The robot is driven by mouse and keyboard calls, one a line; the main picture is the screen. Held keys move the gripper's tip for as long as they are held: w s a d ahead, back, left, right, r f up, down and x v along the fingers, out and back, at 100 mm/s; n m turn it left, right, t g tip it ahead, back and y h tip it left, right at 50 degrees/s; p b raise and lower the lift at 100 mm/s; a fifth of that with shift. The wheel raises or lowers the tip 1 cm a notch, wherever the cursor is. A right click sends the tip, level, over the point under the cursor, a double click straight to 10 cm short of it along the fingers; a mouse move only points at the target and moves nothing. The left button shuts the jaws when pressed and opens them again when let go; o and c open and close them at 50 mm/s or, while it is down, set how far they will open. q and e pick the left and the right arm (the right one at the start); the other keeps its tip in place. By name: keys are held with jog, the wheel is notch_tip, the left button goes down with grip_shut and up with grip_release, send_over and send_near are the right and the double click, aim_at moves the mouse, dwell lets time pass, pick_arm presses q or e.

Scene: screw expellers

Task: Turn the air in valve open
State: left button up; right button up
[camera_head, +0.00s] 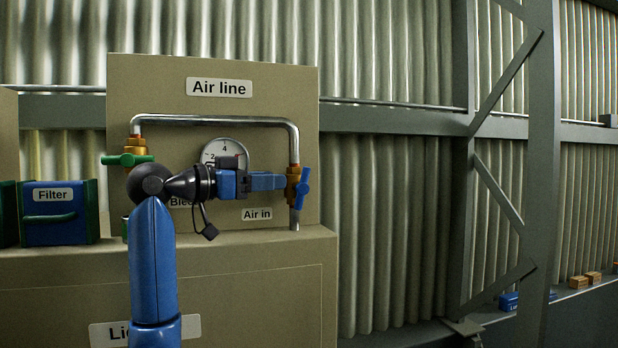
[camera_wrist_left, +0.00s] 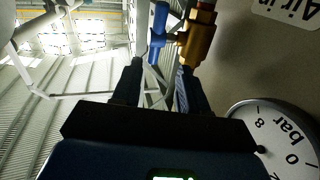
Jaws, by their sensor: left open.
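The air in valve has a brass body (camera_head: 292,187) on the right vertical leg of the pipe, above the "Air in" label (camera_head: 257,214). Its blue handle (camera_head: 302,189) stands nearly upright, slightly tilted, on the body's right side. The wrist view shows the blue handle (camera_wrist_left: 157,22) beside the brass body (camera_wrist_left: 199,34), beyond the fingertips. My left gripper (camera_head: 283,181) points right at the valve, close to its left side. Its two fingers are apart and empty in the wrist view (camera_wrist_left: 160,70). Contact with the valve cannot be told. My right gripper is out of view.
A green-handled valve (camera_head: 127,160) sits on the left pipe leg. A round gauge (camera_head: 224,152) is partly hidden behind my left gripper; it also shows in the wrist view (camera_wrist_left: 285,135). A blue Filter box (camera_head: 56,222) stands left. Space right of the panel (camera_head: 150,80) is clear.

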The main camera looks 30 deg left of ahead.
aim_at(302, 177)
pick_arm(q)
jog(key=w+d+p, duration=0.1)
jog(key=w+d+r+p, duration=0.1)
jog(key=shift+w+d, duration=0.3)
jog(key=shift+d, duration=0.1)
jog(key=p+x, duration=0.1)
jog(key=x, duration=0.2)
jog(key=p+x, duration=0.2)
jog(key=x, duration=0.1)
jog(key=shift+w+a+f, duration=0.1)
jog(key=shift+w+f, duration=0.15)
jog(key=shift+w, duration=0.1)
